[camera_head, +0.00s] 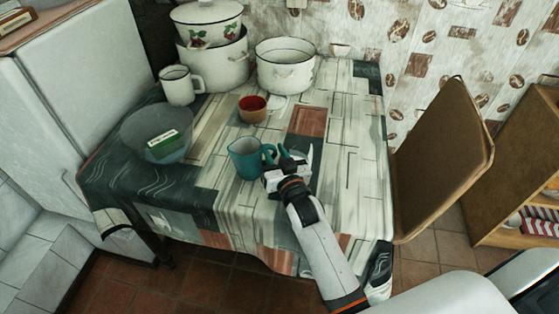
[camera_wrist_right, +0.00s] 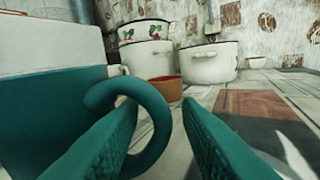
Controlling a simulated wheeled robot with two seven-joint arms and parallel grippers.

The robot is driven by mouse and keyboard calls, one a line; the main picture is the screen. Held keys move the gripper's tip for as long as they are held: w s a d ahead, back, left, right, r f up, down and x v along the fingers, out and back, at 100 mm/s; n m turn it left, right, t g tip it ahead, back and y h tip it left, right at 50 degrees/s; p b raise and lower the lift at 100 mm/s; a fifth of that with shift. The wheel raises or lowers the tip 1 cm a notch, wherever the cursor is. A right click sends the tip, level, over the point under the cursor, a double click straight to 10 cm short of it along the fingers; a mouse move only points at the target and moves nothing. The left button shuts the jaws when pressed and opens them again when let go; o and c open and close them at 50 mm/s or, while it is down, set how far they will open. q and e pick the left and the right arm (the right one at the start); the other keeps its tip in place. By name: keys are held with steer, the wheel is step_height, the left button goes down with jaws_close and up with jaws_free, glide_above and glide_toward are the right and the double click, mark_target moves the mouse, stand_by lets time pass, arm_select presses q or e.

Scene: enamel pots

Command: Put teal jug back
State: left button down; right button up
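The teal jug (camera_head: 245,160) stands upright on the tablecloth near the middle of the table, its handle toward the right. It also shows in the right wrist view (camera_wrist_right: 45,115), large at the left and cut off by the frame. My right gripper (camera_head: 293,158) is at the handle side of the jug. In the right wrist view its two teal fingers (camera_wrist_right: 160,115) are apart, with the outer side of the curved handle (camera_wrist_right: 157,108) between them. The left finger shows across the handle's loop; a gap remains before the right finger. My left gripper is not in view.
A red cup (camera_head: 253,109) stands behind the jug. A glass bowl (camera_head: 180,152) with a green box (camera_head: 162,144) is to its left. A white mug (camera_head: 178,86) and white pots (camera_head: 286,68) stand at the back. A brown chair (camera_head: 445,160) is at the right edge.

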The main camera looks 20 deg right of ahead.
steer(key=s, duration=1.2)
steer(key=shift+a+r, duration=0.1)
steer(key=shift+a, duration=0.1)
